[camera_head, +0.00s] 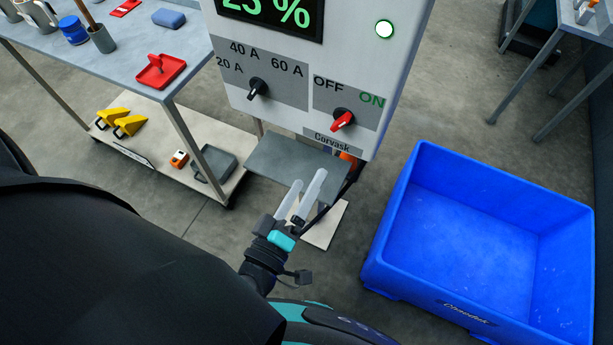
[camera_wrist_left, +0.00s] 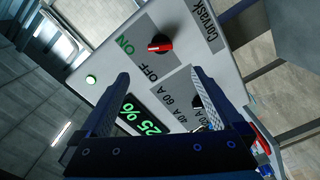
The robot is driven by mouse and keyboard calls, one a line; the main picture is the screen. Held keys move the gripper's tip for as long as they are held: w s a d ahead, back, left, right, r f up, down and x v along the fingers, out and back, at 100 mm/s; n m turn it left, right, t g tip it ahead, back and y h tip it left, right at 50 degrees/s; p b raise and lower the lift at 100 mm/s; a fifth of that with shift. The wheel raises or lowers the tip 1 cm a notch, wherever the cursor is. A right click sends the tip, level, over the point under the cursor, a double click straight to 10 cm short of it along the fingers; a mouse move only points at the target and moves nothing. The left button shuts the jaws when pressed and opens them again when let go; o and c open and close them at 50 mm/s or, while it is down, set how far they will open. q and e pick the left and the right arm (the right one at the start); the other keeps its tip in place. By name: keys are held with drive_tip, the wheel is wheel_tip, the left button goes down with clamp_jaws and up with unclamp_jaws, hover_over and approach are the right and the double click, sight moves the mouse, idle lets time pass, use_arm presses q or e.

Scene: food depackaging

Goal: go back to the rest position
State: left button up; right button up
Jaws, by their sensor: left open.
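My left gripper (camera_head: 302,200) is open and empty, in front of the grey shelf (camera_head: 295,165) under the charger box (camera_head: 300,118). In the left wrist view its two fingers (camera_wrist_left: 165,100) stand apart with the charger's panel beyond them. The charger shows a green "%" display (camera_head: 275,12), cut off at the top; the left wrist view reads 25 % (camera_wrist_left: 135,117). A round light (camera_head: 384,29) glows green. My right gripper is not in view.
A large empty blue bin (camera_head: 400,225) stands on the floor at right. A work table (camera_head: 130,60) with a red item (camera_head: 160,70) and cups is at upper left, with yellow wedges (camera_head: 122,121) on its lower shelf. Another table (camera_head: 570,22) is at upper right.

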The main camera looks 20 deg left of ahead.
use_arm(q)
drive_tip(key=s+f+m+g+b, duration=0.2)
drive_tip(key=s+f+m+g, duration=0.1)
drive_tip(key=f, duration=0.8)
drive_tip(key=s+f+m+g+h+b, duration=0.1)
drive_tip(key=s+f+m+g+b, duration=0.15)
drive_tip(key=f, duration=0.85)
drive_tip(key=s+f+m+g+b, duration=0.2)
drive_tip(key=s+f+m+g, duration=0.15)
drive_tip(key=f, duration=0.65)
drive_tip(key=s+a+f+m+g+b, duration=0.2)
drive_tip(key=s+a+f+g, duration=0.1)
drive_tip(key=s+f, duration=0.5)
drive_tip(key=s+a+f+m+g+y+b, duration=0.1)
drive_tip(key=s+a+f+m+g+b, duration=0.1)
drive_tip(key=s+f+g, duration=0.3)
drive_tip(key=s+a+f, duration=0.1)
drive_tip(key=s+f, duration=0.2)
drive_tip(key=shift+f+m+y, duration=0.25)
drive_tip(key=shift+m+y, duration=0.05)
drive_tip(key=shift+m, duration=0.1)
